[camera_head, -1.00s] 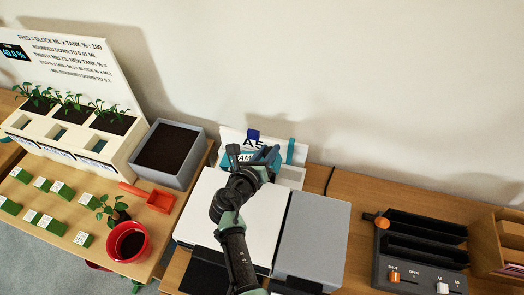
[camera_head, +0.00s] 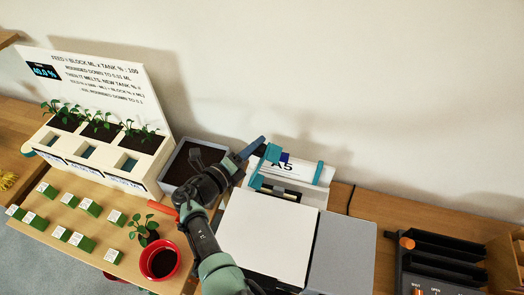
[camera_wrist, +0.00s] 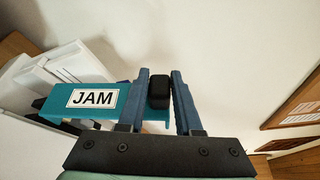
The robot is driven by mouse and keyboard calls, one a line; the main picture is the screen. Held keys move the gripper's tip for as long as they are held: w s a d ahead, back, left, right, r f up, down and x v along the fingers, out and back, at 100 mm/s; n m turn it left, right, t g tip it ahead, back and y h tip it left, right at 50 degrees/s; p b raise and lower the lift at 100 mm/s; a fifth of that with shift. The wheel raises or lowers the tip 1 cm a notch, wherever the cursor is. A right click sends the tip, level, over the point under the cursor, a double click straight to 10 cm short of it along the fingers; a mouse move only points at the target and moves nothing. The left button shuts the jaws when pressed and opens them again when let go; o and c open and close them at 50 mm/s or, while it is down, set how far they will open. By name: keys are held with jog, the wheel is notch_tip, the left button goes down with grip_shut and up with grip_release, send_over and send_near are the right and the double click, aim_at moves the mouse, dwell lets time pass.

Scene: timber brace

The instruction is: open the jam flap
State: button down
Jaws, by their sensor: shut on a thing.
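The teal jam flap (camera_wrist: 115,98), with a white JAM label, is at the left of my fingers in the wrist view. My gripper (camera_wrist: 160,74) is shut on a black grip (camera_wrist: 159,92) at the flap's right end. In the head view my gripper (camera_head: 247,154) is at the left side of the white printer (camera_head: 265,238). There the flap (camera_head: 262,166) shows as a narrow, tilted teal strip, swung out to the left in front of the A5 panel (camera_head: 285,168). My fingers and arm partly hide it.
A grey planter box (camera_head: 178,168) stands left of the printer, close to my arm. A red pot (camera_head: 160,262) with dark soil is at the table's front. A dark slotted unit (camera_head: 440,262) stands to the right. The wall is behind.

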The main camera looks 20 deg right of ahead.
jog(key=a, duration=0.1)
jog(key=w+a+b, duration=0.2)
jog(key=shift+w+a+f, duration=0.1)
jog(key=shift+a+f, duration=0.15)
jog(key=shift+a, duration=0.1)
jog(key=shift+f, duration=0.1)
jog(key=c, duration=0.6)
grip_release()
jog(key=shift+d, duration=0.1)
jog(key=shift+r, duration=0.2)
jog(key=p+v, duration=0.2)
jog(key=v, duration=1.1)
jog(key=shift+f+p, duration=0.15)
jog(key=shift+p, duration=0.25)
